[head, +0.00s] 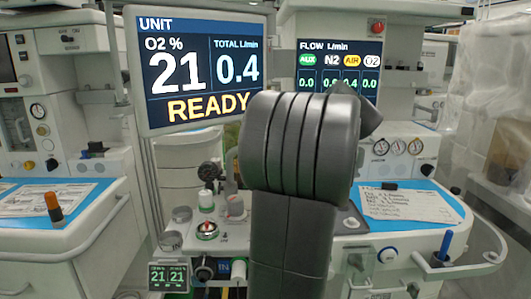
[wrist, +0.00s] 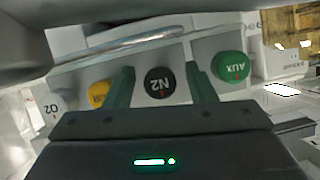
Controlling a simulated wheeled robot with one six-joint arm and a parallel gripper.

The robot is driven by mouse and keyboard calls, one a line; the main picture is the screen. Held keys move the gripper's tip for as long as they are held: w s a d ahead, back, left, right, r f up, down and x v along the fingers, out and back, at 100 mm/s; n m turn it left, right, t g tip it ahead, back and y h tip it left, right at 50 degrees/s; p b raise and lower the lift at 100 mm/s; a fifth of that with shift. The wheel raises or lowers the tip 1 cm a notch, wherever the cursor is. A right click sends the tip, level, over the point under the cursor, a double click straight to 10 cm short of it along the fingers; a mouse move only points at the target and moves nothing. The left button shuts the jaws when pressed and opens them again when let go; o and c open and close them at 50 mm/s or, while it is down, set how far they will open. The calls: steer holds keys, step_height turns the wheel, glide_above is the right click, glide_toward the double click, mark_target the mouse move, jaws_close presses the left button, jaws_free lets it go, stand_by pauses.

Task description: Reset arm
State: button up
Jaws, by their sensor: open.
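My gripper (wrist: 161,72) is open in the wrist view, its two dark green fingers apart. The black N2 knob (wrist: 158,84) shows between the fingers; whether they touch it I cannot tell. The green AUX knob (wrist: 230,66) is to the right of the right finger. The yellow knob (wrist: 98,94) is left of the left finger, and the white O2 knob (wrist: 51,101) is farther left. In the head view my grey arm fills the middle of the picture and my gripper is hidden behind it.
The unit screen (head: 203,68) reads O2 21, total flow 0.4 and READY. The flow screen (head: 340,68) is partly covered by my arm. Blue-topped work surfaces lie left (head: 95,212) and right (head: 440,200). A blue pen (head: 445,245) stands in a holder at right.

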steer(key=v, duration=1.4)
steer(key=x, duration=1.4)
steer(key=shift+w, duration=0.2)
steer(key=shift+n, duration=0.5)
steer(key=shift+s+a+r+n+h+p, duration=0.15)
steer(key=shift+n+h+p, duration=0.15)
steer(key=shift+h+p, duration=0.15)
steer(key=shift+n+h+p, duration=0.5)
steer(key=shift+n+h, duration=0.15)
steer(key=shift+n, duration=0.05)
steer(key=shift+r+n+h+p, duration=0.1)
steer(key=shift+n+h+p, duration=0.2)
steer(key=shift+n+p, duration=0.45)
steer(key=p, duration=0.2)
steer(key=shift+n+h+p, duration=0.3)
steer(key=shift+n+p, duration=0.05)
steer(key=shift+p, duration=0.05)
steer(key=shift+p, duration=0.4)
steer(key=n+p, duration=0.1)
steer(key=p, duration=0.5)
steer(key=shift+h+p, duration=0.35)
steer(key=shift+h, duration=0.05)
